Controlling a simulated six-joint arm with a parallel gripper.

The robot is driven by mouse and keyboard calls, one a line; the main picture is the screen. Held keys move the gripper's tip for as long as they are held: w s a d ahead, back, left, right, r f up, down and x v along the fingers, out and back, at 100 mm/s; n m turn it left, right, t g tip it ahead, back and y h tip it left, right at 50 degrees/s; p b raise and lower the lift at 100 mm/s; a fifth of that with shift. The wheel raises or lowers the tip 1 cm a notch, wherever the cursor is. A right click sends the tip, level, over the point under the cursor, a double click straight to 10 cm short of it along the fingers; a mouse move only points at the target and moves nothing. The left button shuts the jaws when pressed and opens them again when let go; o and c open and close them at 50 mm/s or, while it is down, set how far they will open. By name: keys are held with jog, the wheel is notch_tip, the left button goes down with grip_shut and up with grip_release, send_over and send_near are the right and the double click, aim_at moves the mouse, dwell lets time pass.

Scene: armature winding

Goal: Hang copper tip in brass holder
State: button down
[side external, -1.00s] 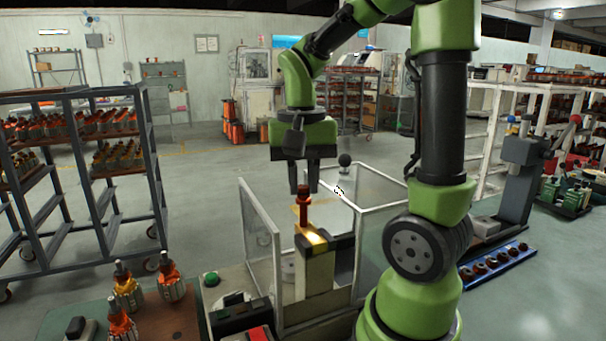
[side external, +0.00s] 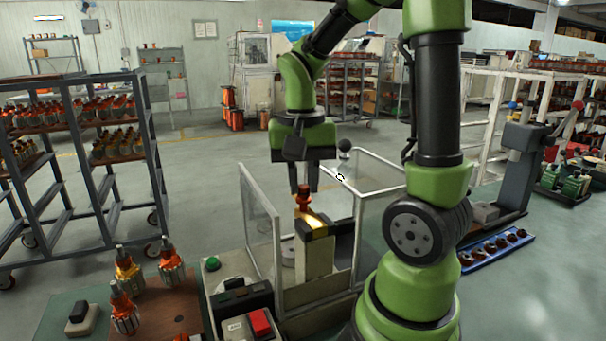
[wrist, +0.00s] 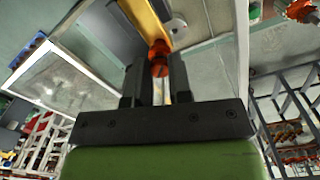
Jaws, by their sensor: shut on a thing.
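The copper tip (side external: 303,199), orange-brown and upright, is between the fingers of my gripper (side external: 305,183), which points straight down and is shut on it. The brass holder (side external: 314,220) is a bright yellow piece on top of a pale post inside the clear-walled enclosure. The tip's lower end is at or just above the holder in the side view; I cannot tell whether they touch. In the wrist view the copper tip (wrist: 159,58) shows round and orange between the dark fingers (wrist: 157,88), and the brass holder (wrist: 148,20) runs beyond it.
Clear framed panels (side external: 262,215) stand close on both sides of the post. A dark block (side external: 335,229) sits beside the holder. Several armatures (side external: 126,275) stand on the bench at front left. A control box with a red button (side external: 260,322) is in front.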

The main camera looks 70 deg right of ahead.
jog(key=shift+f, duration=0.65)
jog(key=c, duration=1)
grip_release()
jog(key=shift+o, duration=0.2)
jog(key=shift+r, duration=2.3)
notch_tip(320, 180, up, 10)
jog(key=s+a+f+n+t+y, duration=0.1)
jog(key=s+a+f+n+t, duration=0.1)
jog(key=a, duration=0.4)
jog(key=s+a+f+n+t+y, duration=0.1)
jog(key=a+f+n+t, duration=0.2)
jog(key=a+n+t, duration=0.2)
jog(key=shift+s+a+f+n+t, duration=0.35)
jog(key=shift+a+n, duration=0.25)
jog(key=shift+n, duration=0.2)
